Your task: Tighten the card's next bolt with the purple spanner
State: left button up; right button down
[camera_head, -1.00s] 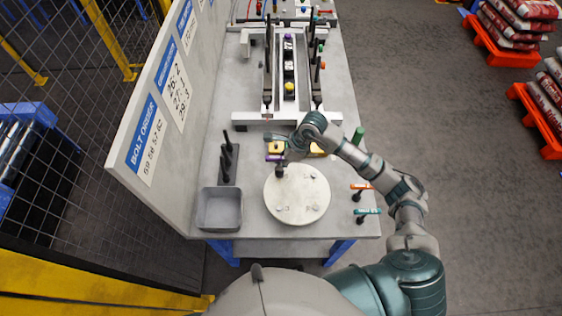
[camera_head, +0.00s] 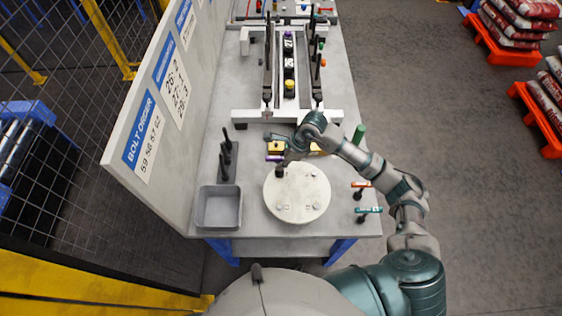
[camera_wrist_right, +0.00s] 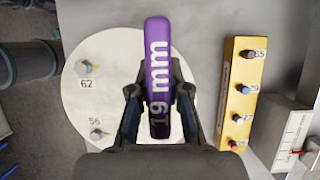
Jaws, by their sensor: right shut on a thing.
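The purple spanner (camera_wrist_right: 157,60), marked 19 mm, is gripped in my right gripper (camera_wrist_right: 158,95). Its upper end reaches past the fingers over the edge of the pale round card (camera_wrist_right: 95,45). Bolts labelled 62 (camera_wrist_right: 85,67) and 56 (camera_wrist_right: 97,133) stand on the card, apart from the spanner. In the head view the right gripper (camera_head: 281,166) is at the far edge of the card (camera_head: 300,190), with a bit of the purple spanner (camera_head: 273,157) showing. Whether the spanner touches a bolt is hidden. My left gripper is out of view.
A yellow block (camera_wrist_right: 237,105) with several numbered pegs stands beside the card. An empty grey bin (camera_head: 219,208) is to the left. Orange (camera_head: 361,184) and teal (camera_head: 369,210) spanners stand at the right edge. A bolt order board (camera_head: 150,135) lines the left side.

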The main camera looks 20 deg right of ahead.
aim_at(279, 157)
dwell(0.5)
jog(key=m+t, duration=0.1)
jog(key=m, duration=0.3)
jog(key=shift+s+m+t+h, duration=0.15)
jog(key=shift+m+t+h, duration=0.25)
jog(key=m, duration=0.1)
jog(key=m+t+h, duration=0.1)
jog(key=m, duration=0.2)
jog(key=shift+a+m+h, duration=0.25)
jog(key=shift+m+h, duration=0.05)
jog(key=shift+m, duration=0.1)
jog(key=m+h, duration=0.1)
jog(key=m, duration=0.1)
jog(key=m+t+h, duration=0.1)
jog(key=m, duration=0.2)
jog(key=shift+a, duration=0.15)
jog(key=m+h, duration=0.2)
jog(key=m, duration=0.3)
jog(key=shift+p, duration=0.3)
jog(key=shift+r+p, duration=1.6)
jog(key=shift+r, duration=0.85)
